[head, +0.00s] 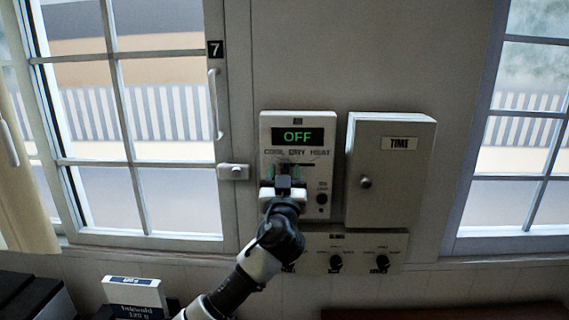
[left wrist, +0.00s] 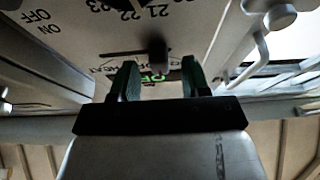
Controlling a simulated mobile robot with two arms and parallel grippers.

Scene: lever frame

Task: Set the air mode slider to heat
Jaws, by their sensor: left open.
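The white control panel (head: 268,134) hangs on the wall between two windows. Its display (head: 297,136) reads OFF in green, above the labels COOL, DRY and HEAT (head: 297,152). My left gripper (head: 284,173) is open in front of the panel, below those labels, and hides much of the slider area. In the left wrist view, the left gripper's two fingers (left wrist: 158,78) stand apart with a dark knob (left wrist: 157,52), apparently the slider's, showing between them. I cannot tell whether they touch it, or its exact setting. My right gripper is not in view.
A lower panel with several dials (head: 358,246) sits below. The window frame and its latch (head: 233,171) are close on the left.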

